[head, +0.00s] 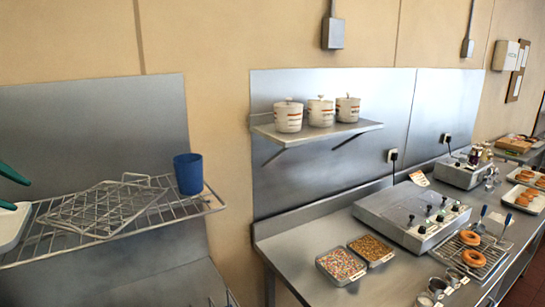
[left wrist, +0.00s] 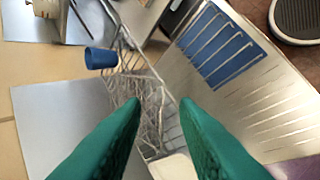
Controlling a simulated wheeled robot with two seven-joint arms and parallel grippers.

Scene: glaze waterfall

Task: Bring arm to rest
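My left gripper (head: 20,194) shows at the left edge of the head view, its two green fingers apart with nothing between them. It is above the left end of a wire shelf (head: 35,240). In the left wrist view the green fingers (left wrist: 160,103) are also spread, with wire racks beyond them. Most of the left arm is out of the head view. My right gripper shows in neither view.
A blue cup (head: 188,174) stands on the wire shelf, right of loose wire racks (head: 108,207). A white object (head: 12,226) lies at its left end. Three white pots (head: 320,112) stand on a wall shelf. Sprinkle trays (head: 341,265) and doughnuts (head: 471,238) occupy the counter at right.

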